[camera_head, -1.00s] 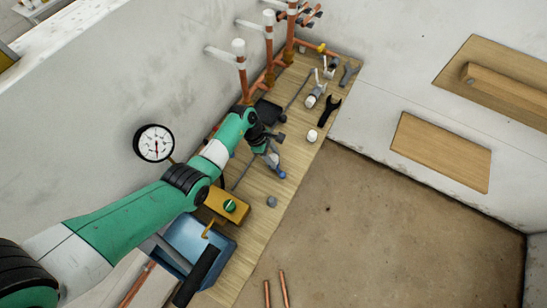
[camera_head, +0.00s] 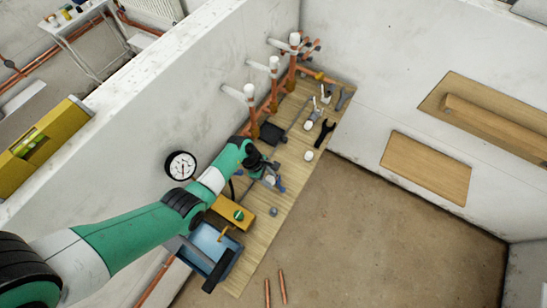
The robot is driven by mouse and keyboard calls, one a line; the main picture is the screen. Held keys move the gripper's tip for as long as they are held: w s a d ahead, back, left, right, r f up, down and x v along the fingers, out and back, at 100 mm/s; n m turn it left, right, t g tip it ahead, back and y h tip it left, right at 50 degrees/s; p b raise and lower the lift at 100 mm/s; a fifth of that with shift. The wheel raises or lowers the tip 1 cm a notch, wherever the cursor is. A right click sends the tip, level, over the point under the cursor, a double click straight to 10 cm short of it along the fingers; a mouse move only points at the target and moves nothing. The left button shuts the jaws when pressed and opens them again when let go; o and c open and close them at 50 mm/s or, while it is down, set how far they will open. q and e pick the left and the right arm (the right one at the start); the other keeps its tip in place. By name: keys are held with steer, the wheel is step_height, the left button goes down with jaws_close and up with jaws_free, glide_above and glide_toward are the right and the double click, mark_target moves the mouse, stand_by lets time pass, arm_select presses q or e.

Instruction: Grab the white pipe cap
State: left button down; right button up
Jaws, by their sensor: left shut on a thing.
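A small white cap (camera_head: 309,155) lies on the wooden board (camera_head: 295,182), apart from my gripper. Another white rounded piece (camera_head: 308,125) lies farther up the board. My left gripper (camera_head: 272,180), with blue fingertips, is low over the middle of the board. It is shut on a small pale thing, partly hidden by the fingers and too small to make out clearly. White caps (camera_head: 249,90) also sit on top of the upright copper pipes by the wall. My right gripper is not in view.
A black wrench (camera_head: 325,131) lies farther up. A gauge (camera_head: 181,166) is on the left wall. The floor to the right is mostly clear.

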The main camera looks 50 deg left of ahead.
arm_select(q)
steer(key=s+d+r+p, duration=0.3)
steer(key=s+p, duration=0.4)
steer(key=p, duration=0.1)
steer(key=shift+s+d+r, duration=0.15)
steer(key=shift+d+r, duration=0.05)
steer(key=shift+d, duration=0.1)
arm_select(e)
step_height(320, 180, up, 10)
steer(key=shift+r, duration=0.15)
